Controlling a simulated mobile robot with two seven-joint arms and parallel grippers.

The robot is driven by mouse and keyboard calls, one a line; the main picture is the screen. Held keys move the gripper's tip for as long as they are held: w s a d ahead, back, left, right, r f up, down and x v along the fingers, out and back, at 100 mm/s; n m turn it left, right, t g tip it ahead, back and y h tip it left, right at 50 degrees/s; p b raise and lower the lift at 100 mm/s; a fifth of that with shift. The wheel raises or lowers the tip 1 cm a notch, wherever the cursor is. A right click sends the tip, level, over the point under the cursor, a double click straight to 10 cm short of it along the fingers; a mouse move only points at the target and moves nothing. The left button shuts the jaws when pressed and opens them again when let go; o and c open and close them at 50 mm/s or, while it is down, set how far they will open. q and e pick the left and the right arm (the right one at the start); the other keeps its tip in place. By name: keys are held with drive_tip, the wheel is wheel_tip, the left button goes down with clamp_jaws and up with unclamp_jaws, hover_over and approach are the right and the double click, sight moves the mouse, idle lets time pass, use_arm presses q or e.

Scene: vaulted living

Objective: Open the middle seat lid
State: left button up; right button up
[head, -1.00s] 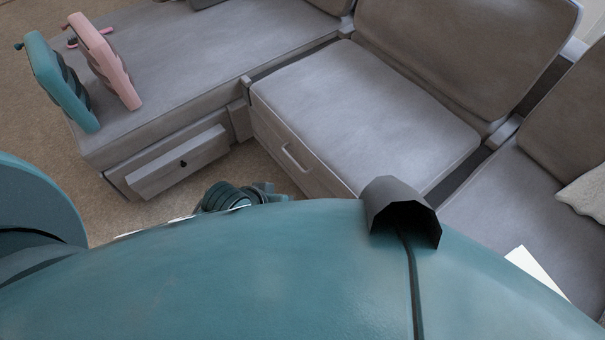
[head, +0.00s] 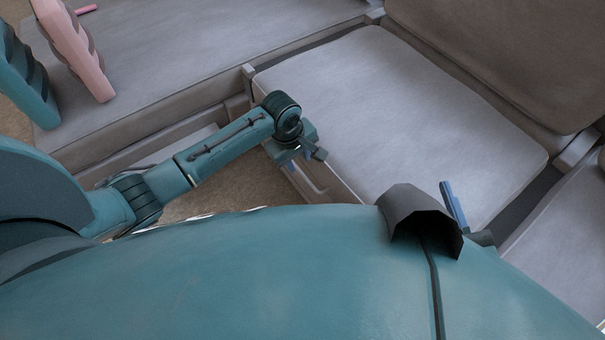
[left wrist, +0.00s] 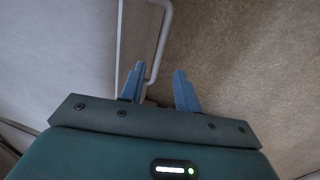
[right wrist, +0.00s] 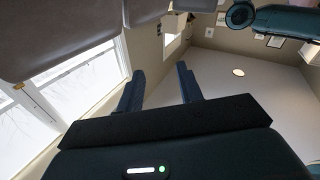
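The middle seat lid (head: 410,110) is a grey cushioned seat with a backrest behind it, and it lies flat and closed. My left gripper (head: 305,160) is low at the front edge of this seat. In the left wrist view, a pale bar handle (left wrist: 164,35) on the seat front runs down toward the open left fingers (left wrist: 158,72). Its lower end appears between the fingertips, nearer the left one; contact cannot be told. My right gripper (right wrist: 161,75) is open and empty. In the head view only a blue finger (head: 455,205) of it shows, over the seat's front right.
The left seat section (head: 200,60) carries a teal object (head: 25,75) and a pink object (head: 75,45). Another seat section (head: 565,235) is at the right. Carpet (head: 225,190) shows below the left arm. My teal body hides the lower part of the head view.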

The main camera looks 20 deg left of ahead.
use_arm(q)
drive_tip(key=f+b, duration=0.1)
drive_tip(key=f, duration=0.1)
drive_tip(key=f+b, duration=0.1)
drive_tip(key=f, duration=0.1)
drive_tip(key=w+f, duration=0.1)
drive_tip(key=f, duration=0.1)
drive_tip(key=shift+d+f+b, duration=0.35)
drive_tip(key=shift+d+b, duration=0.05)
clamp_jaws()
